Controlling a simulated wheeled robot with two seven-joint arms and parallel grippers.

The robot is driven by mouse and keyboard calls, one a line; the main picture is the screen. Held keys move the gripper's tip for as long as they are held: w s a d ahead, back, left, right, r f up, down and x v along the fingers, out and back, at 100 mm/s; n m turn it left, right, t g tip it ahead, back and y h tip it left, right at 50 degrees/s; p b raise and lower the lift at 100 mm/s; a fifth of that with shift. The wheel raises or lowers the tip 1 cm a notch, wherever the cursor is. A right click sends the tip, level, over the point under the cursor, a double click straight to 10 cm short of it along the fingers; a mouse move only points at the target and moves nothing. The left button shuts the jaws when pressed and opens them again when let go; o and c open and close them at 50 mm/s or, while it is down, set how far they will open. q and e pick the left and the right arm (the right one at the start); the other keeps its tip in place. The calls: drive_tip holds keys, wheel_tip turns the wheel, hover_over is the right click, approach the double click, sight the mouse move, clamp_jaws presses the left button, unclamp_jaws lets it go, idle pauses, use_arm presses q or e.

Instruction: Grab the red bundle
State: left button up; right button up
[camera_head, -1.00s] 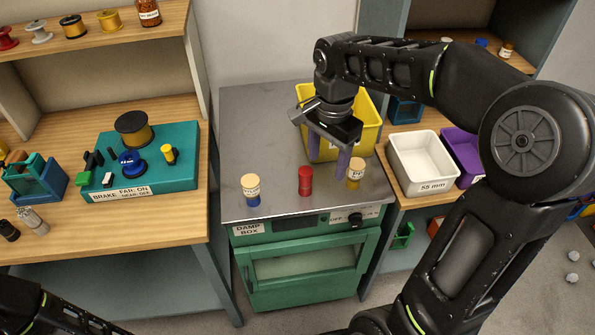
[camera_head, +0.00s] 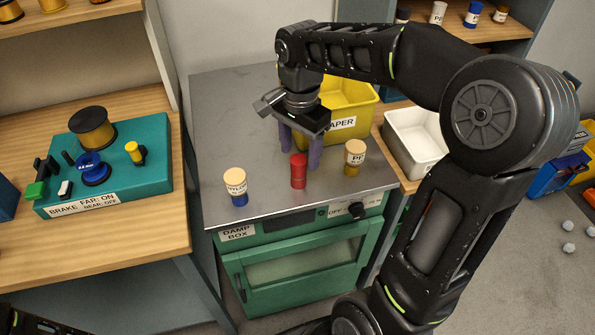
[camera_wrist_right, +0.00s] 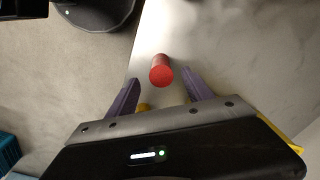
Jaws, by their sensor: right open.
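The red bundle (camera_head: 299,171) is a small upright red cylinder on the grey metal top of the damp box (camera_head: 225,110). My right gripper (camera_head: 300,152) is open, with purple fingers pointing down just behind the red bundle. In the right wrist view the red bundle (camera_wrist_right: 161,71) shows its round end ahead of and between the two open fingertips (camera_wrist_right: 160,88). It is not gripped. I cannot tell whether a finger touches it. Only a dark piece of my left arm shows at the bottom left, and its gripper is out of view.
A cream-topped blue bundle (camera_head: 235,187) stands left of the red one, and a cream-topped yellow bundle (camera_head: 355,157) stands close on its right. A yellow bin (camera_head: 350,97) sits behind the gripper. A white bin (camera_head: 418,140) stands at right. The damp box's left top is clear.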

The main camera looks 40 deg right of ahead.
sight(299, 174)
drive_tip(key=shift+f, duration=1.3)
drive_tip(key=shift+w+a+f+p, duration=0.1)
drive_tip(key=shift+f+p, duration=0.45)
drive_tip(key=shift+f, duration=2.05)
drive_tip(key=shift+c, duration=0.3)
clamp_jaws()
